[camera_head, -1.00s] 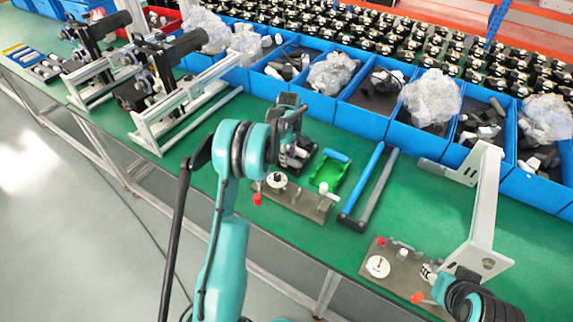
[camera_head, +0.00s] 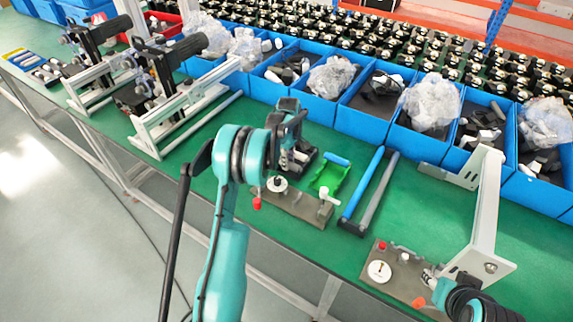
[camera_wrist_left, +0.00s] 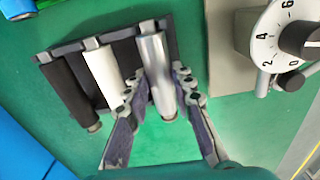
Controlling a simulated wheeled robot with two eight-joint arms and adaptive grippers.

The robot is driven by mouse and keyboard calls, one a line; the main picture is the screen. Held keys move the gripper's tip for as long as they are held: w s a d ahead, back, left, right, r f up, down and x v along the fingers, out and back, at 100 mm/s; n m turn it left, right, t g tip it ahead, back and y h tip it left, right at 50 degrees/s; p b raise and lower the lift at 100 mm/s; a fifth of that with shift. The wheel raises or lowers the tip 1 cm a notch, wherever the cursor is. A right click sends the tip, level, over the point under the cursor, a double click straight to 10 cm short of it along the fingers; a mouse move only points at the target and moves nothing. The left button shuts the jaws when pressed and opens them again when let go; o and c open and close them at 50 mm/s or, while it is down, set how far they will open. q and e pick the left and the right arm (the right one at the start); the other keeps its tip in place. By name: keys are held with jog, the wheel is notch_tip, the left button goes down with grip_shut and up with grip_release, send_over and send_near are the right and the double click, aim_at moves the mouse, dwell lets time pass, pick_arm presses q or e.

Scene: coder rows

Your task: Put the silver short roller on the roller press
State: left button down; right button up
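A silver roller (camera_wrist_left: 158,78) lies in a dark rack (camera_wrist_left: 122,50) beside a white roller (camera_wrist_left: 104,76) and a black roller (camera_wrist_left: 68,92). My left gripper (camera_wrist_left: 160,82) has its fingers on either side of the silver roller, apart but close to it. In the head view, my left gripper (camera_head: 297,148) is over the rack and partly hides it. A dial device with a plate (camera_head: 310,206) stands just in front; a similar one (camera_head: 405,276) is at the lower right. I cannot tell for certain which device is the roller press.
A green tray (camera_head: 330,178) and a blue-and-grey frame (camera_head: 368,190) lie right of the rack. A white bracket (camera_head: 487,205) stands at the right. Blue bins (camera_head: 362,120) line the back. Black machines on white frames (camera_head: 180,135) stand at the left.

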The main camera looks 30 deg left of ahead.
pick_arm(q)
jog(key=shift+r, duration=0.1)
jog(key=shift+r+p, duration=1.2)
jog(key=shift+r, duration=1)
